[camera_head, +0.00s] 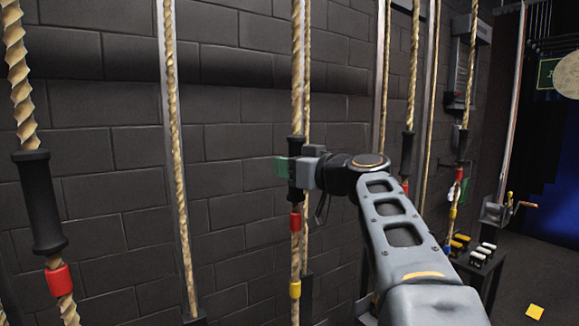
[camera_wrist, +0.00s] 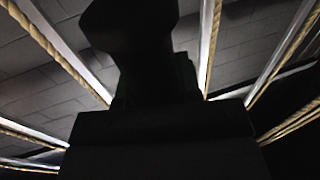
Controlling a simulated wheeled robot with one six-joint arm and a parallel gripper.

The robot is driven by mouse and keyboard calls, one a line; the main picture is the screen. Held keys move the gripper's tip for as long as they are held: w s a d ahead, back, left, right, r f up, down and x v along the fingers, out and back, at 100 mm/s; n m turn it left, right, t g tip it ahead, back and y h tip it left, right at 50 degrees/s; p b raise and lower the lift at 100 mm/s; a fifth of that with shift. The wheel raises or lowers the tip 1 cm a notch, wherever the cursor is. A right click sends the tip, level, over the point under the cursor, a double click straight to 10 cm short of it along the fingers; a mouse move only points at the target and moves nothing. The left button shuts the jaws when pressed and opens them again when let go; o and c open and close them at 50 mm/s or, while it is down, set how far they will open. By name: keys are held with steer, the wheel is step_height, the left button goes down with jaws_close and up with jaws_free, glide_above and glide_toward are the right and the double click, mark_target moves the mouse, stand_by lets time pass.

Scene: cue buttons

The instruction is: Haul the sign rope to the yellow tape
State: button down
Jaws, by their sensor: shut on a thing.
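My gripper (camera_head: 295,172) is shut on the black sleeve (camera_head: 296,145) of a tan rope (camera_head: 298,85) in the middle of the head view. One finger with a green pad shows left of the sleeve. Below the sleeve the rope carries red tape (camera_head: 295,221), and lower down yellow tape (camera_head: 295,289). Both tapes are apart from my gripper. No label on this rope can be read. In the wrist view a dark shape (camera_wrist: 130,50) fills the middle and hides the grip; ropes (camera_wrist: 210,40) run around it.
Another sleeved rope (camera_head: 40,205) with red tape hangs at the left, and several more hang at the right. A dark brick wall (camera_head: 235,150) stands behind. A low table (camera_head: 478,262) with small blocks and a crank box (camera_head: 497,212) stand right.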

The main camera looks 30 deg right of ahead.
mark_target(298, 307)
step_height(298, 307, down, 34)
steer(key=b, duration=4)
steer(key=c, duration=0.8)
jaws_free()
steer(key=v, duration=1.3)
steer(key=shift+s, duration=0.45)
